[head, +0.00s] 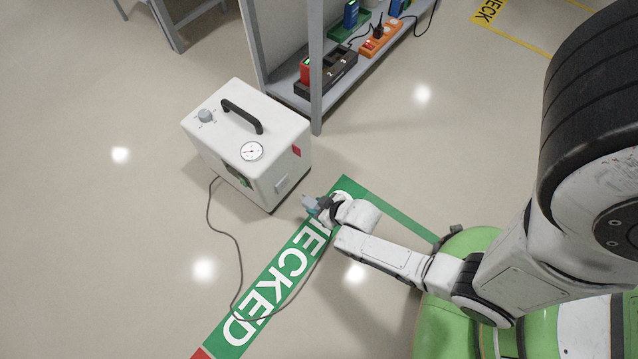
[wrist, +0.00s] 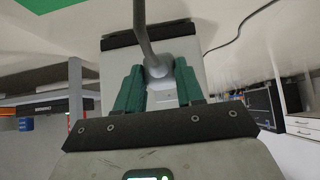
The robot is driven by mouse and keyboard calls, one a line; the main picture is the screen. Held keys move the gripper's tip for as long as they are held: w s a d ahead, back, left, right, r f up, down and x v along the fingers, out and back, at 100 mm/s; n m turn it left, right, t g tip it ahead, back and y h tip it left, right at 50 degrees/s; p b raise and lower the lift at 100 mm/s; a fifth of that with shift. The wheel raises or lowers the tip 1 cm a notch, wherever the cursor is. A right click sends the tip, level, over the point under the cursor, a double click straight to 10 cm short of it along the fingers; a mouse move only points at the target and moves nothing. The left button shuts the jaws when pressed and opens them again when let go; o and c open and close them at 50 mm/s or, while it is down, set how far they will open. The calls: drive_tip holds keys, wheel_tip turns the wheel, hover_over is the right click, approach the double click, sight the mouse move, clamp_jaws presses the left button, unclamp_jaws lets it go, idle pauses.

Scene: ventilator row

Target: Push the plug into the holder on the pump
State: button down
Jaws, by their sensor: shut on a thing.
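The pump (head: 247,140) is a white box with a black handle, standing on the floor at the centre left of the head view. A small pale fitting (head: 281,186) low on its right-hand face looks like the holder; it is too small to make out its opening. My gripper (head: 314,204) is just right of that face, with a visible gap to it. In the wrist view its green fingers (wrist: 158,78) are shut on the grey plug (wrist: 181,82). The plug's grey cable (wrist: 142,30) runs up from between them. The plug's front end is not clearly visible.
The cable loops over the floor (head: 236,262) from the pump's left-hand face and across the green CHECKED strip (head: 268,285). A grey shelf rack (head: 317,75) with chargers stands behind the pump. A yellow-marked area (head: 490,10) lies at the top right. Floor left of the pump is clear.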

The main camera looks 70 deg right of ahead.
sight(314, 205)
drive_tip(key=w, duration=0.1)
drive_tip(key=w+d+b, duration=0.1)
drive_tip(key=w, duration=0.3)
drive_tip(key=shift+w+d+b, duration=0.25)
drive_tip(key=shift+d+b, duration=0.05)
drive_tip(key=shift+b, duration=0.05)
idle(0.3)
drive_tip(key=shift+w, duration=0.2)
drive_tip(key=shift+w+d+r+b, duration=0.1)
drive_tip(key=shift+w+d+b, duration=0.1)
drive_tip(key=shift+w, duration=0.45)
drive_tip(key=shift+w+d+b, duration=0.2)
drive_tip(key=shift+w, duration=0.45)
idle(1.4)
drive_tip(key=c, duration=0.7)
unclamp_jaws()
drive_tip(key=shift+o, duration=0.4)
drive_tip(key=shift+s, duration=0.1)
drive_tip(key=p+v, duration=0.6)
drive_tip(key=v, duration=0.4)
drive_tip(key=shift+s+r, duration=0.25)
